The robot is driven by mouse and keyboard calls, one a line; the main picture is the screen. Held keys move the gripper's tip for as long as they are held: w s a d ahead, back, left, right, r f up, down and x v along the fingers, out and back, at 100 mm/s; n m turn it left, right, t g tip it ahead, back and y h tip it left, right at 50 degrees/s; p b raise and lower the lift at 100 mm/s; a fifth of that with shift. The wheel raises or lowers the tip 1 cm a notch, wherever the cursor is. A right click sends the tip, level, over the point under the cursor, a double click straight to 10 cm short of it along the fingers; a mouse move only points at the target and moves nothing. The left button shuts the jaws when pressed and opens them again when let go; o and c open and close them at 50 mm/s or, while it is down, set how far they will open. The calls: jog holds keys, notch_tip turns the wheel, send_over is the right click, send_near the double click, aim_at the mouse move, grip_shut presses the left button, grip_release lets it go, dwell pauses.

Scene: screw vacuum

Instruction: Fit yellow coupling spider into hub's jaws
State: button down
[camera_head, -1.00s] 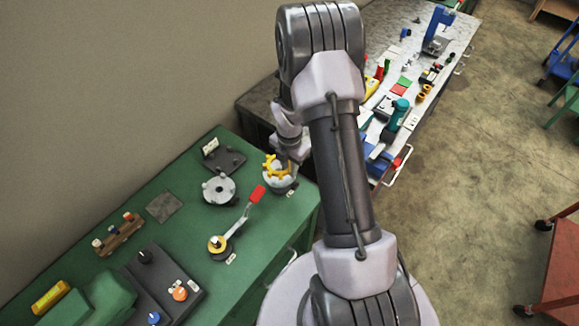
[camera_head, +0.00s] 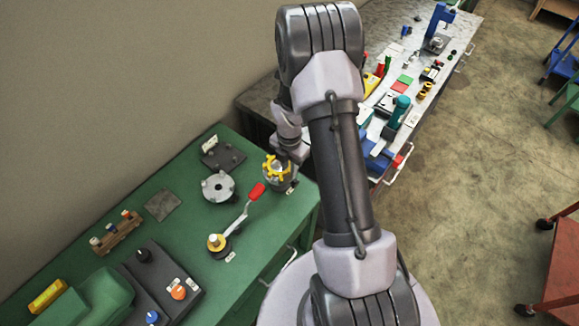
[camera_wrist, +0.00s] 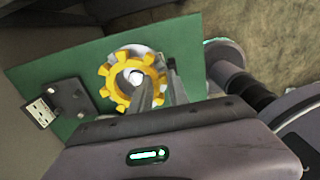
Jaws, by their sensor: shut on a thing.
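My gripper (camera_wrist: 160,88) is shut on the rim of the yellow coupling spider (camera_wrist: 133,78), a toothed ring with a round opening. The spider also shows in the head view (camera_head: 270,169), at the right end of the green bench. A pale round part (camera_wrist: 130,51) shows behind and through the spider in the wrist view. I cannot tell whether the two touch. A grey round disc with raised lugs (camera_head: 218,187), which looks like the hub, lies on the bench left of the spider. The fingertips are partly hidden in the head view.
A lever with a red grip (camera_head: 256,192) rises between the disc and the bench's front edge. A dark plate (camera_head: 225,157) lies behind the disc. A knob panel (camera_head: 160,283) and a wooden peg rack (camera_head: 117,231) stand to the left. The pale bench (camera_head: 430,75) behind is cluttered.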

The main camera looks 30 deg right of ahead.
jog(key=shift+f+b, duration=0.55)
jog(key=shift+f, duration=0.25)
jog(key=c, duration=1.2)
grip_release()
notch_tip(320, 180, up, 18)
jog(key=p, duration=0.3)
jog(key=shift+f+p, duration=0.2)
jog(key=shift+p, duration=0.2)
